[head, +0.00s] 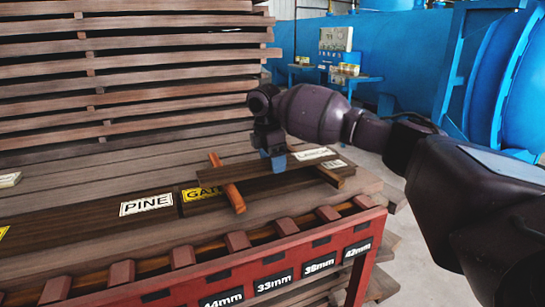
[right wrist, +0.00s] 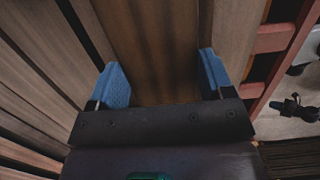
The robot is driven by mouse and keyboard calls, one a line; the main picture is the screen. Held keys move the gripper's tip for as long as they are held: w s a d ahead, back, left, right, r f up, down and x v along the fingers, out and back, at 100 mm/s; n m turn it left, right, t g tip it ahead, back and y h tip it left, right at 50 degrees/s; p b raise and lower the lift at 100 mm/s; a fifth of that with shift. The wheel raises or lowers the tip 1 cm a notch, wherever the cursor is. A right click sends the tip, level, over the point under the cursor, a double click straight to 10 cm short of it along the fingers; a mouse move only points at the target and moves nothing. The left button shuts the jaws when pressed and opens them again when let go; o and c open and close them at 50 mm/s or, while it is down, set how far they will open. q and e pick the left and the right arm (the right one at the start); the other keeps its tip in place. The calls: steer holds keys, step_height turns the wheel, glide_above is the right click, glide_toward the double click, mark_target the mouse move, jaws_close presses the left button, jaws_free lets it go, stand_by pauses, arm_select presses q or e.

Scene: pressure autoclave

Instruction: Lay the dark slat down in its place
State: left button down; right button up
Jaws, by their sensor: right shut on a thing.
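The dark slat (head: 236,175) lies level, low over the plank stack, in the middle of the head view. It spans an orange-brown crosspiece (head: 228,184) on its left and a darker crosspiece (head: 330,177) on its right; I cannot tell whether it touches them. My right gripper (head: 277,161) comes from above with blue fingers shut on the slat, nearer its right end. In the right wrist view the slat (right wrist: 155,50) runs between the two blue fingers (right wrist: 162,82). The gripper hides part of the slat.
Boards with a PINE label (head: 146,204) and a partly hidden yellow label (head: 202,193) lie beside the slat. A red slotted rack (head: 230,268) with millimetre labels runs along the front. Stacked planks (head: 130,60) rise behind. A blue vessel (head: 500,75) stands at right.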

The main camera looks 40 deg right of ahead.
mark_target(268, 163)
arm_select(q)
steer(key=shift+s, duration=0.25)
arm_select(e)
steer(key=shift+f, duration=0.15)
steer(key=o, duration=1.2)
steer(key=shift+r, duration=0.3)
steer(key=r, duration=0.5)
steer(key=shift+w+a+r+p, duration=0.1)
steer(key=shift+a+p, duration=0.15)
steer(key=shift+p, duration=0.1)
arm_select(q)
steer(key=shift+w+d+r+p, duration=0.15)
steer(key=shift+r+p, duration=0.15)
steer(key=shift+r, duration=0.15)
steer(key=shift+w+d+r+p, duration=0.15)
steer(key=shift+r+p, duration=0.15)
steer(key=shift+r, duration=0.15)
arm_select(e)
step_height(268, 163, up, 7)
steer(key=shift+a, duration=0.45)
arm_select(q)
steer(key=shift+a, duration=0.1)
arm_select(e)
steer(key=shift+w+r, duration=0.1)
